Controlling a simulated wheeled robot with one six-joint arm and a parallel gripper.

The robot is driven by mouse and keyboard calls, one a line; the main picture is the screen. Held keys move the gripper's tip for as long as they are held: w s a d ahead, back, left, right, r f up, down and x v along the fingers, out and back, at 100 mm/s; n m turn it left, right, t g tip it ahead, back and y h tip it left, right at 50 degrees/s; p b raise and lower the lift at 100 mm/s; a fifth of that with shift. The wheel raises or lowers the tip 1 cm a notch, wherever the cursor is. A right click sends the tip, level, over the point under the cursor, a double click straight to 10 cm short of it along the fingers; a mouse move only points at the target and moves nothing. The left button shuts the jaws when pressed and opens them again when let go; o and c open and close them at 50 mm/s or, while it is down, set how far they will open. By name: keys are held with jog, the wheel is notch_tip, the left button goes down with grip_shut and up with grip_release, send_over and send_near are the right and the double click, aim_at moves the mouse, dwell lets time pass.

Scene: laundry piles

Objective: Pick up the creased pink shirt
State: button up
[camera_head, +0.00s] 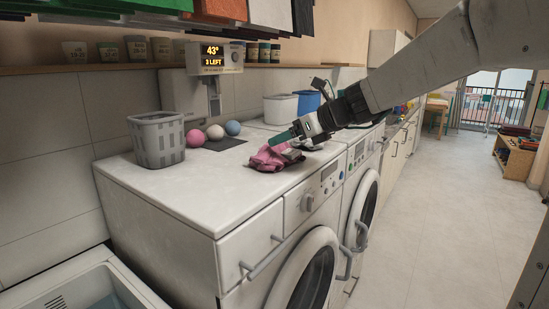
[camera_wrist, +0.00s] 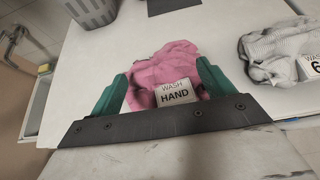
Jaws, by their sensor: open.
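The creased pink shirt (camera_head: 266,158) lies crumpled on the white washing machine top near its front edge. In the wrist view the pink shirt (camera_wrist: 164,68) has a white tag (camera_wrist: 176,93) reading "WASH HAND". My gripper (camera_head: 282,138) is over the shirt in the head view. In the wrist view the green fingers of my gripper (camera_wrist: 158,84) are apart, one on each side of the shirt. The shirt's lower part is hidden behind the gripper's dark bar. I cannot tell whether the fingers touch the cloth.
A grey-white garment with a tag (camera_wrist: 285,52) lies right of the shirt. A grey basket (camera_head: 157,139), several balls (camera_head: 215,132) and a dark mat (camera_head: 225,144) are farther back. White and blue containers (camera_head: 281,108) stand behind my gripper. The machine top's front left is clear.

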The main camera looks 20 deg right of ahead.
aim_at(275, 153)
jog(key=x, duration=0.5)
jog(key=shift+a+f, duration=0.15)
jog(key=c, duration=1.1)
jog(key=shift+c, duration=0.2)
